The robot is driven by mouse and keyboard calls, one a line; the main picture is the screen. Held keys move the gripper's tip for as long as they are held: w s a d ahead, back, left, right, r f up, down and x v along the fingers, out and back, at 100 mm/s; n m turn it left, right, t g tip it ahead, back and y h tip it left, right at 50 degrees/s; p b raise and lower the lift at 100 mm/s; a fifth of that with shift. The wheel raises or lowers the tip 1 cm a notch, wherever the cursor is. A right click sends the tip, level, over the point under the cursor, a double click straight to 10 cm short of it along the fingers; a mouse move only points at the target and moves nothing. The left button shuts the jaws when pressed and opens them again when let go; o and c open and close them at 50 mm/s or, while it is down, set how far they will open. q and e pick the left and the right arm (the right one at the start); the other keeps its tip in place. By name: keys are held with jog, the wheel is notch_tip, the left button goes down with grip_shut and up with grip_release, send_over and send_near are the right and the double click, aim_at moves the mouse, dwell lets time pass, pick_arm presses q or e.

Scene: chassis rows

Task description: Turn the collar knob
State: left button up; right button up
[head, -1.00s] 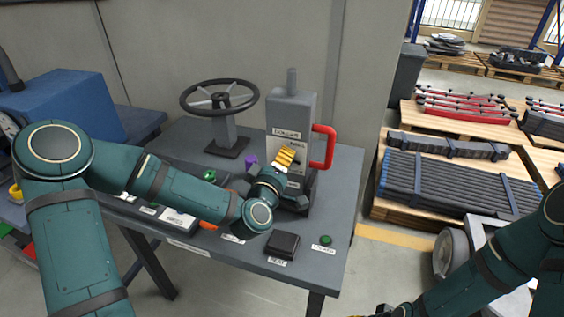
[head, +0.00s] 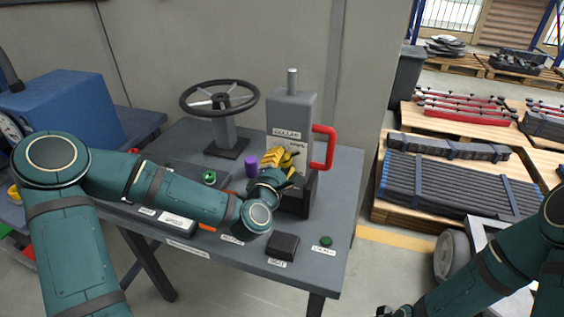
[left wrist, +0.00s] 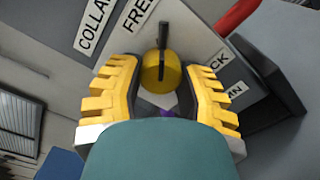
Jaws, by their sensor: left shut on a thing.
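The collar knob (left wrist: 158,75) is a yellow disc with a black pointer bar on the grey housing (head: 292,113). In the left wrist view its bar points up, between the FREE label (left wrist: 138,12) and the LOCK label (left wrist: 216,62). My left gripper (left wrist: 158,88) has its yellow fingers on both sides of the knob and is shut on it. In the head view the left gripper (head: 280,160) is at the housing's front, and its fingers hide the knob. My right arm (head: 500,262) enters at lower right; its fingers are outside the frame.
A red handle (head: 328,147) sticks out at the housing's right side. A dark handwheel (head: 220,98) stands to the left. A purple cylinder (head: 251,164), a black block (head: 283,245) and a green button (head: 326,241) are on the grey table (head: 342,185).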

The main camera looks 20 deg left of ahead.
aim_at(285, 123)
pick_arm(q)
jog(key=shift+n, duration=1.1)
jog(key=o, duration=1.2)
jog(key=shift+a+f, duration=0.1)
notch_tip(285, 123, up, 10)
jog(key=shift+r, duration=0.1)
